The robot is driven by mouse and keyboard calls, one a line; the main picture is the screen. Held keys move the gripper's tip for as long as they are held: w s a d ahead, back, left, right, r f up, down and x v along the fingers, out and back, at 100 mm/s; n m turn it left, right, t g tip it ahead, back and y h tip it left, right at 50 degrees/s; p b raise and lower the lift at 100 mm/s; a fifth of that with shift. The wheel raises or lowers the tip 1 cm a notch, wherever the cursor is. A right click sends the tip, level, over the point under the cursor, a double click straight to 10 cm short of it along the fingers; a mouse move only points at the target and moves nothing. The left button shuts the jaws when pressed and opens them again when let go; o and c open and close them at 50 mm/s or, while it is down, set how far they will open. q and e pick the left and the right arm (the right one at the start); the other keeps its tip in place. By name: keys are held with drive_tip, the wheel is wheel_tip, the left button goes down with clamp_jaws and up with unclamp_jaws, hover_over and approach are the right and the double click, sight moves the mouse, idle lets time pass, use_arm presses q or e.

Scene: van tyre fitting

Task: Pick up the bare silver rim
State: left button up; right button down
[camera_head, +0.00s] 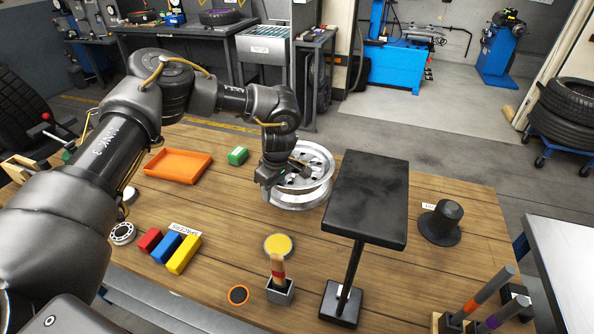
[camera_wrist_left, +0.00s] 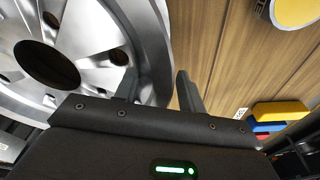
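The bare silver rim (camera_head: 314,178) lies flat on the wooden table, spokes facing up, a little right of the middle in the head view. It fills the upper left of the left wrist view (camera_wrist_left: 98,40). My left gripper (camera_head: 268,190) is at the rim's near left edge and hides part of it. In the left wrist view its two fingers (camera_wrist_left: 158,88) stand apart, one over the rim, the other outside its edge. The rim's edge shows between them, and I see no clear grip. My right gripper is not in view.
A black raised plate on a stand (camera_head: 368,200) is close right of the rim. Nearer are colored spacer blocks (camera_head: 183,254), a yellow disc (camera_head: 278,245) and a tool holder (camera_head: 280,291). A black hat-shaped part (camera_head: 440,222) stands right.

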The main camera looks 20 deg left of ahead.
use_arm(q)
drive_tip(key=shift+f, duration=0.55)
clamp_jaws()
drive_tip(key=shift+r, duration=0.1)
